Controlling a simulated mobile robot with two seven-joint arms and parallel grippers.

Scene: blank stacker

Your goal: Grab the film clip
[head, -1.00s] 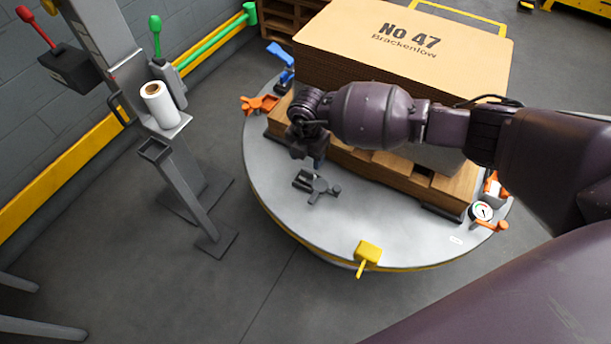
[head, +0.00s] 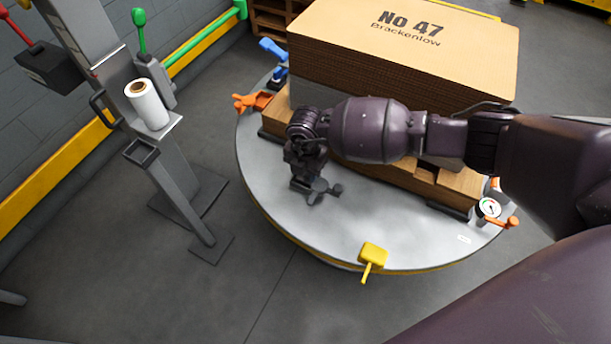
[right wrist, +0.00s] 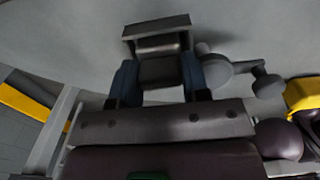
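The film clip (head: 321,193) is a small dark grey piece with a boxy body and a knobbed lever, lying on the round grey turntable (head: 300,228). In the right wrist view the clip (right wrist: 160,70) has its body between my two blue-padded fingers and its knobs to the right. My right gripper (head: 303,182) is down at the clip and hides part of it in the head view. Its fingers (right wrist: 158,82) stand apart, one on each side of the body, very close to it; firm contact is not clear. My left gripper is out of view.
A cardboard stack (head: 400,60) marked No 47 sits on a wooden pallet (head: 455,185) behind my right arm. A yellow clamp (head: 372,254) is at the turntable's front edge. A film roll (head: 147,105) stands on a grey post at left. The turntable's front is mostly clear.

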